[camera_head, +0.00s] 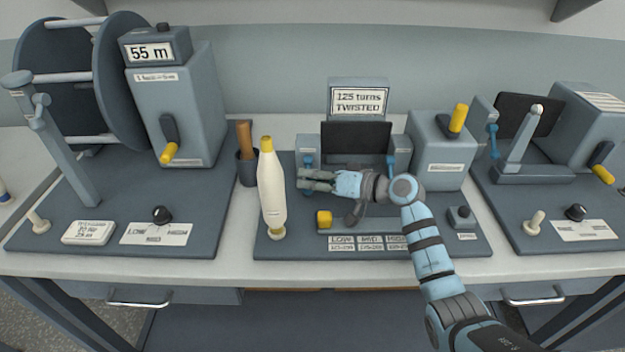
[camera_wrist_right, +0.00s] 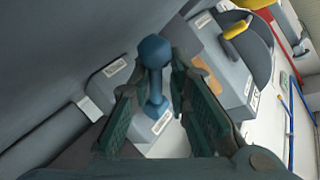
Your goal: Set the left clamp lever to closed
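The left clamp lever (camera_head: 308,161) is a small blue lever with a round knob. It stands on the grey block at the left of the middle station, and its lower part is partly hidden by my right gripper (camera_head: 305,180). In the right wrist view the lever (camera_wrist_right: 154,52) lies between the fingers of my right gripper (camera_wrist_right: 154,82), with its knob towards the top of the picture. The fingers are apart, with a gap around the lever. A matching right clamp lever (camera_head: 390,163) stands on the block at the right. My left gripper is out of view.
A cream bobbin with a yellow tip (camera_head: 271,190) stands just left of my right gripper. A yellow knob (camera_head: 324,218) sits in front below it. A sign reading "125 turns TWISTED" (camera_head: 360,101) stands behind. A dark cup (camera_head: 246,168) is further left.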

